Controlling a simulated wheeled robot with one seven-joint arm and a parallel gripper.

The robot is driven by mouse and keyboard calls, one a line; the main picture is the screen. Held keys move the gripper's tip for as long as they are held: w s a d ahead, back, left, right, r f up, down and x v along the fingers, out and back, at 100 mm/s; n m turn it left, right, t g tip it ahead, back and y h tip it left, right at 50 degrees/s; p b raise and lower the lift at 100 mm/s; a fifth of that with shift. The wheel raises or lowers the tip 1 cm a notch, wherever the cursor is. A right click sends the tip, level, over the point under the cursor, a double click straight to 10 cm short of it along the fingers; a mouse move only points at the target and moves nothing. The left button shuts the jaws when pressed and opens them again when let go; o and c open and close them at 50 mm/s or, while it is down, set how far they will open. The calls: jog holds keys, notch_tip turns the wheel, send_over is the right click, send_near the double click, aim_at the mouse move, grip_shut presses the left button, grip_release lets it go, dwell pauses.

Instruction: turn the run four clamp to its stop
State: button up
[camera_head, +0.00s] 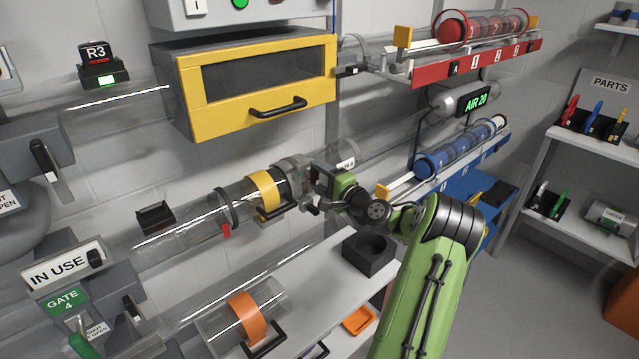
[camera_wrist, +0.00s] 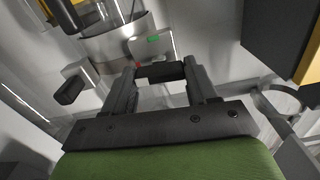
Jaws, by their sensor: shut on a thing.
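The run four clamp (camera_head: 292,170) is a grey metal collar around the clear tube, right of the tube's yellow band (camera_head: 265,191). It also shows in the wrist view as a curved metal band (camera_wrist: 120,42) with a small green mark. My gripper (camera_head: 316,194) is at the right side of the collar, with its green wrist behind it. In the wrist view my gripper (camera_wrist: 162,84) has its two dark fingers on either side of a black handle (camera_wrist: 160,72), and is shut on it. The head view hides most of that handle behind my gripper.
A yellow-framed cabinet (camera_head: 258,85) hangs above the tube. A shelf with a black holder (camera_head: 369,254) and an orange-banded tube (camera_head: 248,318) lies below. A blue tube rack (camera_head: 455,160) is to the right. An "IN USE" sign (camera_head: 62,272) and green gate 4 label are at left.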

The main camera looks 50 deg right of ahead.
jog(key=shift+n+b, duration=0.3)
jog(key=shift+n, duration=0.3)
jog(key=o, duration=1.1)
jog(key=shift+c, duration=0.2)
jog(key=s+a+p, duration=0.1)
jog(key=s, duration=1.4)
jog(key=shift+s+a+p, duration=0.35)
jog(key=shift+a+p, duration=0.05)
